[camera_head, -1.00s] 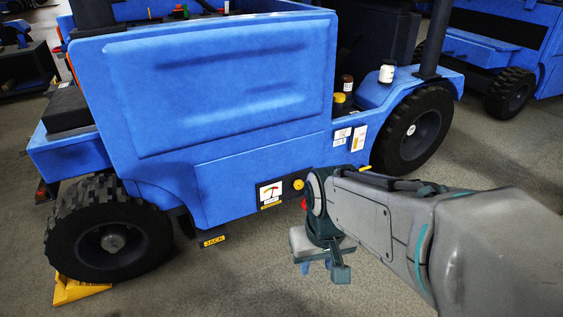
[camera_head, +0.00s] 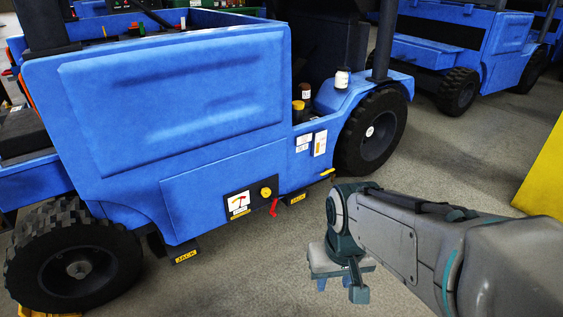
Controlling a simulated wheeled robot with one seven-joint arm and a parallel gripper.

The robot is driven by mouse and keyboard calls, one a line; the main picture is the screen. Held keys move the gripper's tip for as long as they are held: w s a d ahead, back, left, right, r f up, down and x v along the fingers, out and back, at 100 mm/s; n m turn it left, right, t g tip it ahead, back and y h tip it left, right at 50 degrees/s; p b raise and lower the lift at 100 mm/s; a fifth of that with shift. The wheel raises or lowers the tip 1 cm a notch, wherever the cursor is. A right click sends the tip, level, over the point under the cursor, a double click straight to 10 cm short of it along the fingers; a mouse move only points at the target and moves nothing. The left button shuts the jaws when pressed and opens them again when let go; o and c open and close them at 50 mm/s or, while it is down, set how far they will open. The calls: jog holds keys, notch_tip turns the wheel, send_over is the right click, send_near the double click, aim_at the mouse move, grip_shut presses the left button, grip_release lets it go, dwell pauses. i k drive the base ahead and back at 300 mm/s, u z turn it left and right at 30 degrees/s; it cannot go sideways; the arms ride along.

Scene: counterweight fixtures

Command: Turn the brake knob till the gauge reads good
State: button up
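The brake panel is a small dark plate low on the side of a blue forklift-like vehicle. On it is a white gauge (camera_head: 239,202) with a red mark; its needle is too small to read. A yellow round knob (camera_head: 266,192) sits just right of the gauge, and a red lever (camera_head: 274,208) hangs below the knob. My gripper (camera_head: 335,283) points down over the floor, to the right of and below the knob, apart from it. Its blue fingertips show partly under the wrist with a gap between them. Nothing shows between them.
The blue vehicle (camera_head: 100,190) fills the left and middle, with black wheels at front (camera_head: 80,265) and rear (camera_head: 372,142). Yellow JACK labels (camera_head: 185,257) mark its lower edge. A yellow block (camera_head: 545,175) stands at the right edge. Grey floor (camera_head: 460,150) is open between.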

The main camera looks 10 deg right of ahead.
aim_at(266, 192)
jog(key=z, duration=0.15)
jog(key=i, duration=0.95)
jog(key=u, duration=0.45)
